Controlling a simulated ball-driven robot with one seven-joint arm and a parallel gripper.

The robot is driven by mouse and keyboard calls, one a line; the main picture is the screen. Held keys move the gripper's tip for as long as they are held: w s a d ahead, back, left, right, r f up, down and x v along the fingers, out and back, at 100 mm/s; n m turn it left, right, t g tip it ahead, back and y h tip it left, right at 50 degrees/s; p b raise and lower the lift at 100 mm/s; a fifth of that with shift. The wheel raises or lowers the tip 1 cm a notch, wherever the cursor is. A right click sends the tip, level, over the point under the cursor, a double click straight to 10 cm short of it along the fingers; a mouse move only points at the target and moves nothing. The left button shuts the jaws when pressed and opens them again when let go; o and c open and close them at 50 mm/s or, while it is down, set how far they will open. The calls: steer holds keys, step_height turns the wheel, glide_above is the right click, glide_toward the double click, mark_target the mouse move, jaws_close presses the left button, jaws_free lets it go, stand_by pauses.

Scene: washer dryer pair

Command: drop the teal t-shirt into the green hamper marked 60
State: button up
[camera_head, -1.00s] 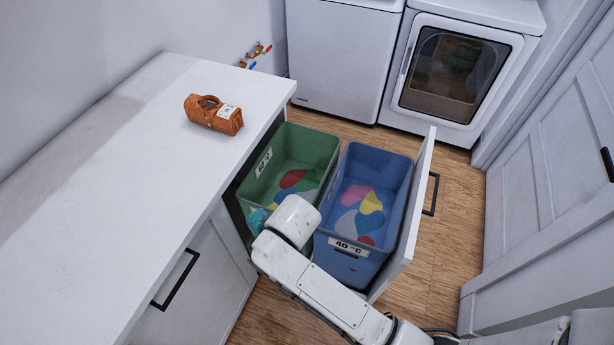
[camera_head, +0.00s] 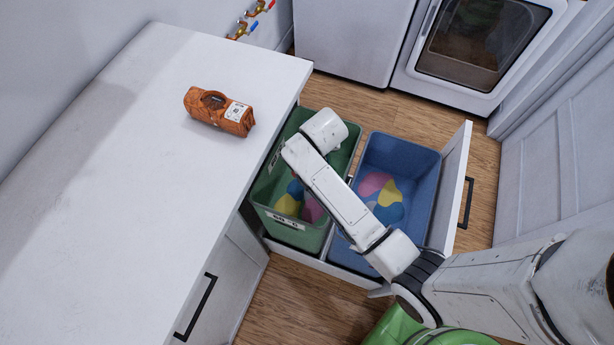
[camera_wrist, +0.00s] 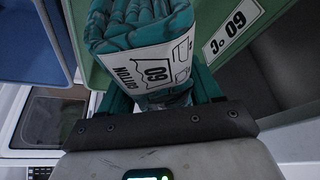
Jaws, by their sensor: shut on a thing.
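The teal t-shirt (camera_wrist: 140,22) is a folded bundle in the wrist view, with a white tag reading 60 and COTTON. My gripper (camera_wrist: 165,98) is shut on it, with a finger on each side. The green hamper (camera_head: 335,160) stands in the pulled-out drawer beside the counter, with coloured clothes inside. In the wrist view its green wall (camera_wrist: 207,18) carries a 60 °C label, close beside the shirt. In the head view my wrist is over the far part of this hamper and hides the gripper and shirt. I cannot tell the shirt's height against the rim.
A blue hamper (camera_head: 407,150) with coloured clothes stands right of the green one, inside the drawer front (camera_head: 455,185). An orange-brown tagged item (camera_head: 218,112) lies on the white counter (camera_head: 110,160). Two white machines (camera_head: 355,35) (camera_head: 470,50) stand behind, with bare wood floor before them.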

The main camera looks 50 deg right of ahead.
steer(key=shift+a+f+b, duration=0.1)
steer(key=shift+f+b, duration=2.15)
steer(key=shift+f, duration=0.25)
steer(key=o, duration=1.2)
steer(key=v, duration=1)
steer(key=shift+s+a+r, duration=0.1)
steer(key=shift+r, duration=0.3)
steer(key=s+a+f+n+g+y, duration=0.1)
steer(key=s+n, duration=0.1)
steer(key=s, duration=0.4)
steer(key=s+a+f+n, duration=0.1)
steer(key=s+a+n, duration=0.1)
steer(key=s, duration=0.4)
steer(key=s+a+f+n+g+y, duration=0.1)
steer(key=s+n, duration=0.2)
steer(key=s, duration=0.3)
steer(key=shift+s+a+f+g+y, duration=0.15)
steer(key=shift+a+f+g+y, duration=0.05)
steer(key=shift+a+g+y, duration=0.15)
